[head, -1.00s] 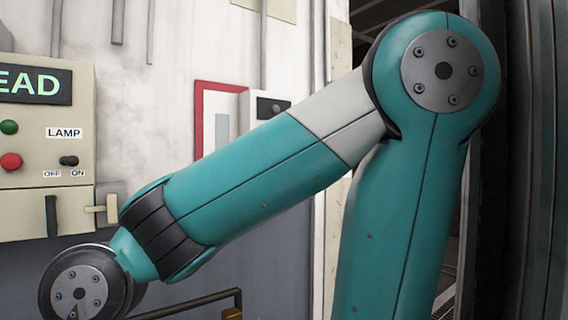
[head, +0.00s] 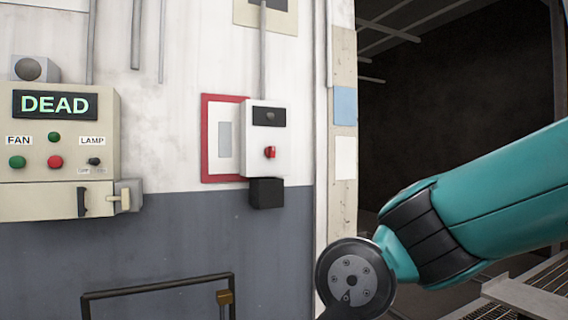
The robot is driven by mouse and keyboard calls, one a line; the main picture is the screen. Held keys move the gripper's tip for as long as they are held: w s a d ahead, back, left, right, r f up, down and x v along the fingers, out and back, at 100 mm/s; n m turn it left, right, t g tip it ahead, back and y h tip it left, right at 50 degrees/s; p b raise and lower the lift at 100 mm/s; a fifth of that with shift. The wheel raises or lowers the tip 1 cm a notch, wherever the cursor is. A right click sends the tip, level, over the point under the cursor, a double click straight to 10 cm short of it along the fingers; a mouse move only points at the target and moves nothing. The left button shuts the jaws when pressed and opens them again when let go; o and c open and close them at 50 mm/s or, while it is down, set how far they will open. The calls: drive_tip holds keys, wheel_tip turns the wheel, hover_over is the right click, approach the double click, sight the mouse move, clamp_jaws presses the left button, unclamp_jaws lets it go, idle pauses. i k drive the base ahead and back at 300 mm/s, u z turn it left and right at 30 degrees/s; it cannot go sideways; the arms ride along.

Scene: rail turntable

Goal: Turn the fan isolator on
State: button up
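A beige control panel (head: 60,128) on the wall at the left has a green-lit DEAD display (head: 55,104), a FAN label (head: 18,140), green and red buttons, and a LAMP switch (head: 94,161). A small grey box with a cream lever (head: 120,200) is at its lower right. A white box (head: 264,138) with a red rotary knob (head: 270,152) hangs to the right. Neither carries a readable isolator label, so I cannot tell which is the fan isolator. The knob's position is too small to read. My arm is at the right; my gripper is out of view.
A red-framed notice (head: 222,138) sits behind the white box, with a black box (head: 266,193) below. A dark rail (head: 160,287) with a brass-coloured fitting stands low in front of the wall. A dark opening (head: 455,120) lies to the right.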

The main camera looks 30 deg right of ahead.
sight(270, 151)
drive_tip(key=i, duration=1)
drive_tip(key=z, duration=0.65)
